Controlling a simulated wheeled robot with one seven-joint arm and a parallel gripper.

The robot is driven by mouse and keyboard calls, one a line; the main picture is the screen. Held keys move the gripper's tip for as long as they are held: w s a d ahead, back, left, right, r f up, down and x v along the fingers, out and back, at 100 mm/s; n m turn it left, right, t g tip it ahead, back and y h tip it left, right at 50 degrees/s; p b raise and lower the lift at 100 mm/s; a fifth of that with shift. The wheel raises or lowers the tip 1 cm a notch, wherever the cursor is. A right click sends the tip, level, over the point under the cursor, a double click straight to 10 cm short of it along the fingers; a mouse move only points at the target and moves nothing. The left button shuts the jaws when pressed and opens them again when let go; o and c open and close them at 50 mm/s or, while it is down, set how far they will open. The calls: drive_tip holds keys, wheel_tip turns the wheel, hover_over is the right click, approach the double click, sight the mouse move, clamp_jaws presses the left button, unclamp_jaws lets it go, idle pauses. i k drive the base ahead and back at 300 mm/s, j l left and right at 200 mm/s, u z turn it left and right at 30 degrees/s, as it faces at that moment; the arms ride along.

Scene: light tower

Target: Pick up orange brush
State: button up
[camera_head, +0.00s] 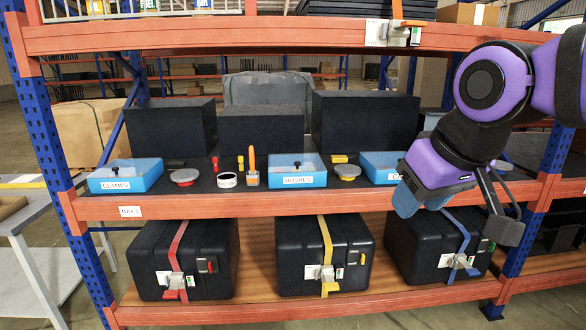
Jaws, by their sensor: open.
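The orange brush (252,166) stands upright on the middle shelf, its orange handle pointing up. It is between a white roll (227,180) and a blue tray labelled BUSHES (297,179). My gripper (462,212) is at the right, in front of the shelf edge, pointing down. Its jaws are apart and hold nothing that I can see. It is well to the right of the brush, and they do not touch.
The orange middle shelf edge (300,204) runs below the brush; the upper shelf beam (250,36) is above. Black boxes (262,133) stand behind. A blue CLAMPS tray (125,176) is left, and another blue tray (380,168) sits near my gripper. Strapped black cases (345,235) fill the lower shelf.

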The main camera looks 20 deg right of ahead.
sight(251, 171)
drive_tip(key=i+j+z, duration=0.25)
drive_tip(key=i+j, duration=0.4)
drive_tip(key=i, duration=0.3)
drive_tip(key=i+j+z, duration=0.25)
drive_tip(key=i+j, duration=0.55)
drive_tip(key=i, duration=0.15)
